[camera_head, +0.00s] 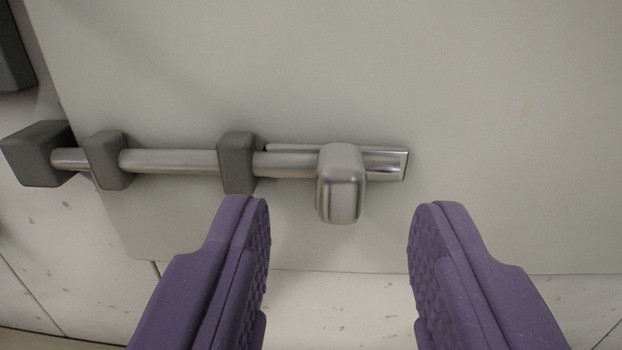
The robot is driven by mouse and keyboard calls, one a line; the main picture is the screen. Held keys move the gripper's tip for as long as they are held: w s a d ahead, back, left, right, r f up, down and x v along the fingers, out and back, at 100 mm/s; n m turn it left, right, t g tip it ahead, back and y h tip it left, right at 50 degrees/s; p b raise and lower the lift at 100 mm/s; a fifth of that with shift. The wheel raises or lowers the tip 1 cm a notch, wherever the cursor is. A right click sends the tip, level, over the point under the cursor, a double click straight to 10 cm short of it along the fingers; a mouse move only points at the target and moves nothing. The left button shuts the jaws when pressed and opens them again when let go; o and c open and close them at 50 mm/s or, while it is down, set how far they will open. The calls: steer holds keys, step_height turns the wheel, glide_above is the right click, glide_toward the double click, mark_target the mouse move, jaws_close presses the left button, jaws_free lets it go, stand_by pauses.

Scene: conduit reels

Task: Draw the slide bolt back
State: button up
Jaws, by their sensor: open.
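The slide bolt (170,161) is a steel rod lying level across a pale grey panel (480,90). It passes through two dark grey guide blocks (237,163) and its left end enters a dark keeper block (38,154) beyond the panel's left edge. A steel knob (341,184) stands out from the rod near its right end. My gripper (338,215) is open, with purple ribbed fingers. In the picture the fingertips lie below the rod, one to each side of the knob, and both look clear of it. Nothing is held.
The panel's lower edge runs behind the fingers, with a speckled pale surface (340,305) below it. A dark block (12,55) shows at the upper left. The panel right of the rod's end is bare.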

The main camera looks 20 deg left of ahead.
mark_target(422, 157)
steer(key=shift+x, duration=1.4)
steer(key=shift+c, duration=0.3)
jaws_close()
steer(key=d+b, duration=0.1)
steer(key=w+d+b, duration=0.1)
steer(key=d+b, duration=0.1)
steer(key=shift+f, duration=0.15)
steer(key=shift+d, duration=0.2)
steer(key=shift+r, duration=0.25)
steer(key=shift+o, duration=0.3)
jaws_free()
steer(key=shift+d, duration=0.1)
